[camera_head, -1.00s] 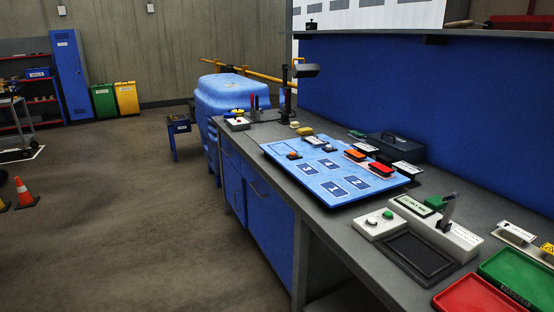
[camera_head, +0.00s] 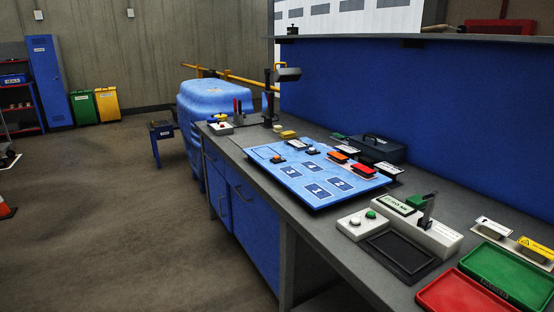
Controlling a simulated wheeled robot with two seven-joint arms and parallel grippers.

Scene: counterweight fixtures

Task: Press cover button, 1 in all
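A white button box (camera_head: 362,225) stands on the grey workbench at the front. It has a whitish button (camera_head: 355,221) and a green button (camera_head: 371,214) on top. Another small light box (camera_head: 220,128) with a red button stands at the far left end of the bench. I cannot read which button is the cover button. Neither of my grippers is in view, and nothing touches the buttons.
Beside the front button box are a white fixture with an upright lever (camera_head: 428,210) and a dark tray (camera_head: 398,255). A blue board (camera_head: 318,180) with numbered squares lies behind it. Red (camera_head: 462,293) and green (camera_head: 508,275) trays sit at right.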

